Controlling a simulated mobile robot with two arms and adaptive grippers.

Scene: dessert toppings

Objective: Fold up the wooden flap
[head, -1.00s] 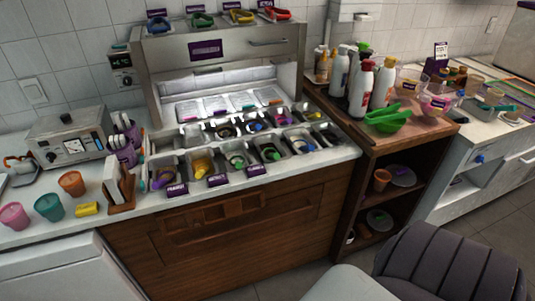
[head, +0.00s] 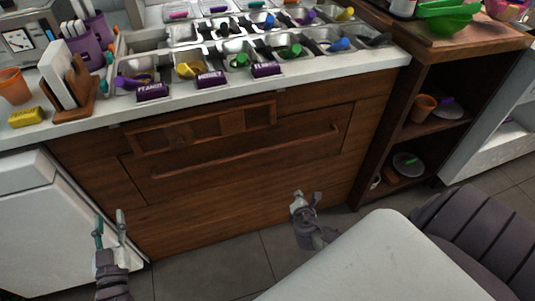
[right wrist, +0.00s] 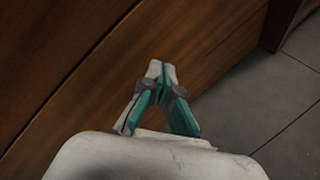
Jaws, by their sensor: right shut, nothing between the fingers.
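The wooden counter front (head: 230,195) fills the middle of the head view. A panel with a long horizontal bar handle (head: 250,152) is set in it, and a slotted wooden frame (head: 203,129) sits above. I cannot tell for sure which part is the flap; the panel looks upright. My left gripper (head: 109,224) is open and empty, low at the left, in front of the counter and apart from it. My right gripper (head: 302,198) is shut and empty, low in front of the counter's right part. In the right wrist view its fingertips (right wrist: 160,68) meet, with wood behind.
The white countertop (head: 290,78) holds metal topping bins with purple labels. A wooden shelf unit (head: 440,125) stands to the right, a white cabinet (head: 60,220) to the left. A dark ribbed chair-like shape (head: 480,240) is at lower right. Grey floor tiles show below.

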